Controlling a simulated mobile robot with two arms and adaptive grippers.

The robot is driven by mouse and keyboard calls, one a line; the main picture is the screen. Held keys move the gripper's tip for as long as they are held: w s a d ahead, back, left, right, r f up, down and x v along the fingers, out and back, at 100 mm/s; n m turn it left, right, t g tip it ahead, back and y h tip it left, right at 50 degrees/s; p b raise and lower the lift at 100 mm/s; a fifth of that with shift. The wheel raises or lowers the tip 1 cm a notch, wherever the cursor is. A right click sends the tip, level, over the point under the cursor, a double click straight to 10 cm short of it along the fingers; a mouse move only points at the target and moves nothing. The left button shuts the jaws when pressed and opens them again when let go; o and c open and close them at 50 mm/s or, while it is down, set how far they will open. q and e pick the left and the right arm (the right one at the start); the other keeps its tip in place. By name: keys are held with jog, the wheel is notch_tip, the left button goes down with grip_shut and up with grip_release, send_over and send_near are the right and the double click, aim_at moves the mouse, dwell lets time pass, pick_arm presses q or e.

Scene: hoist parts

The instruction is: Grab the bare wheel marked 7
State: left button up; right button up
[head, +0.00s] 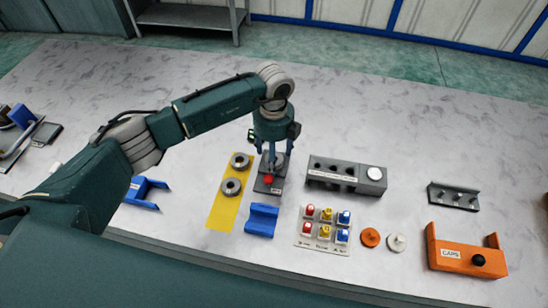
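Two grey wheels with centre holes lie on a yellow mat (219,215): a far wheel (239,160) and a near wheel (231,186). Any number on them is too small to read, so I cannot tell which is marked 7. My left gripper (274,152) points down just right of the far wheel, above the back of a dark stand (266,189) with a red knob (268,179). Its fingers look spread apart, with no wheel visible between them; the gripper partly hides the stand's back. My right gripper is not in view.
A blue cradle (262,220) stands right of the mat's near end, a blue bracket (146,192) left. Rightward are a grey holed block (345,175), a coloured button tray (323,231), orange (370,237) and white (396,242) discs, a pegged rack (454,196) and an orange bin (465,254).

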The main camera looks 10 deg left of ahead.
pick_arm(q)
jog(key=shift+w, duration=0.1)
jog(key=c, duration=1.6)
jog(key=shift+r, duration=0.1)
